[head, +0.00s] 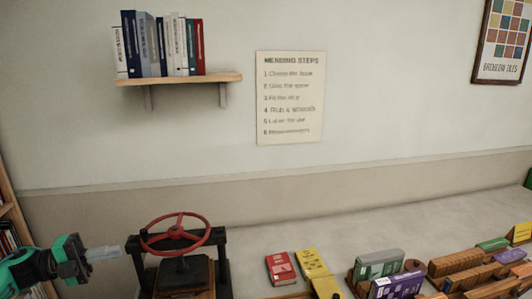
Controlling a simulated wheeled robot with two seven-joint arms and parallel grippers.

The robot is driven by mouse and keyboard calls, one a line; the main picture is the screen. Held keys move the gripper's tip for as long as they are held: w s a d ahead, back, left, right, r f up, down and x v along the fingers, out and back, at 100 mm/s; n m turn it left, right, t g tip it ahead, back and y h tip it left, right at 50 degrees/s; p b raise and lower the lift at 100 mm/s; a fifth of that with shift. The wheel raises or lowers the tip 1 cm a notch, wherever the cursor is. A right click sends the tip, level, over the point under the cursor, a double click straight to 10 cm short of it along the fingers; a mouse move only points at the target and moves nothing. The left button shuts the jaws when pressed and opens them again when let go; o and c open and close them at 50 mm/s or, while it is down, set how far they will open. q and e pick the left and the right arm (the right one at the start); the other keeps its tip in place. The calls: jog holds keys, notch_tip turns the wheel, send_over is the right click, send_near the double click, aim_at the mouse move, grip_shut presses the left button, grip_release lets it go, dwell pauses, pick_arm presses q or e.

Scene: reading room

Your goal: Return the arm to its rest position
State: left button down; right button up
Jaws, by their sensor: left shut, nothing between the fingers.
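My left gripper (103,254) is at the lower left of the head view, on a green and black arm that comes in from the left edge. My right gripper is not in the picture.
A red book (280,268) and a yellow book (311,263) lie right of the press. Farther right are wooden racks (455,262) with green and purple books. A wall shelf (180,79) holds several books. A bookcase (12,210) stands at the left edge.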

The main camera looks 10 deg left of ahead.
pick_arm(q)
jog(key=s+d+f+n+t+y, duration=0.1)
jog(key=d+f+n+t+y, duration=0.3)
jog(key=d+f+n+y, duration=0.4)
jog(key=d+f+n+t+y, duration=0.35)
jog(key=f+n+y, duration=0.25)
jog(key=f+n, duration=0.55)
jog(key=s+d+f+n+g+y, duration=0.1)
jog(key=s+d+f+n+g, duration=0.25)
jog(key=s, duration=0.55)
jog(key=s+d+f+n+g+y, duration=0.15)
jog(key=s+g, duration=0.25)
jog(key=s, duration=0.4)
jog(key=s+d+f+n+g, duration=0.3)
jog(key=s+d+n+g, duration=0.1)
jog(key=s, duration=0.5)
notch_tip(320, 180, down, 33)
jog(key=g+b, duration=0.1)
jog(key=b, duration=0.3)
jog(key=s+a+f+b, duration=0.1)
jog(key=s+f, duration=0.8)
jog(key=f, duration=0.3)
jog(key=s+a+f+g+b, duration=0.1)
jog(key=s+a+f+b, duration=0.1)
jog(key=s+f, duration=0.8)
notch_tip(320, 180, down, 3)
jog(key=shift+s+a+f+g, duration=0.15)
jog(key=shift+s+a+g, duration=0.05)
jog(key=shift+s+g, duration=0.1)
